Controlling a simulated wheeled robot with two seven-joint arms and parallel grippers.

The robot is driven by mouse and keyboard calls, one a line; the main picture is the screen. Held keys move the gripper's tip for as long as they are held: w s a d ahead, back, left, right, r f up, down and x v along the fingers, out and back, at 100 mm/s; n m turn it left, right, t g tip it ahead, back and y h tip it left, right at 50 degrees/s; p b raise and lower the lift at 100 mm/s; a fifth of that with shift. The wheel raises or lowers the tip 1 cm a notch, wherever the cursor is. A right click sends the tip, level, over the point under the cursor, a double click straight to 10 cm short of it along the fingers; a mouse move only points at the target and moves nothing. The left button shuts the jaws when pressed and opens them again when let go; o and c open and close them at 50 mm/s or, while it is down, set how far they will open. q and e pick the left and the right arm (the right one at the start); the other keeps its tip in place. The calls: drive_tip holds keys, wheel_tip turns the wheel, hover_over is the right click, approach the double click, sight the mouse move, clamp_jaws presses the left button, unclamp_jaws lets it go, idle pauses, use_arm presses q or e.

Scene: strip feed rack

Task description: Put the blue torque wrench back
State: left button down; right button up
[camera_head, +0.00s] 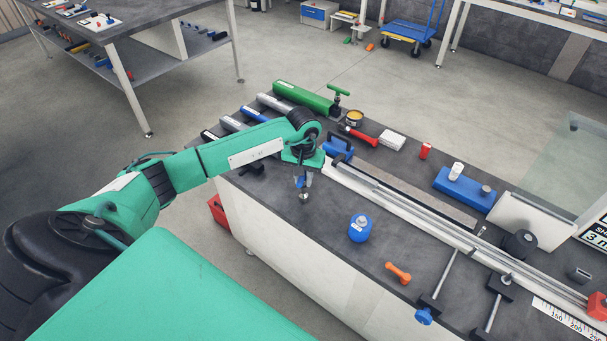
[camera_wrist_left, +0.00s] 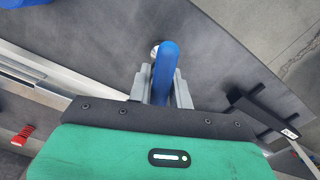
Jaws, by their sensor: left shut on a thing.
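My left gripper (camera_head: 303,182) is over the left end of the dark workbench top, its fingers pointing down. In the left wrist view the gripper (camera_wrist_left: 160,92) is shut on the blue handle of the torque wrench (camera_wrist_left: 166,65), with a grey finger on each side. In the head view only a little of the blue wrench (camera_head: 300,183) shows between the fingers, with a metal end below it. I cannot tell whether that end touches the bench. My right gripper is not in view.
A black bracket (camera_head: 251,168) stands at the bench's left edge. A long metal rail (camera_head: 400,204) runs to the right of the gripper. The bench around the gripper is mostly clear.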

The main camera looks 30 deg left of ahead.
use_arm(q)
drive_tip(key=shift+f+b, duration=0.15)
drive_tip(key=shift+b, duration=0.15)
drive_tip(key=c, duration=1.3)
unclamp_jaws()
drive_tip(key=shift+o, duration=0.2)
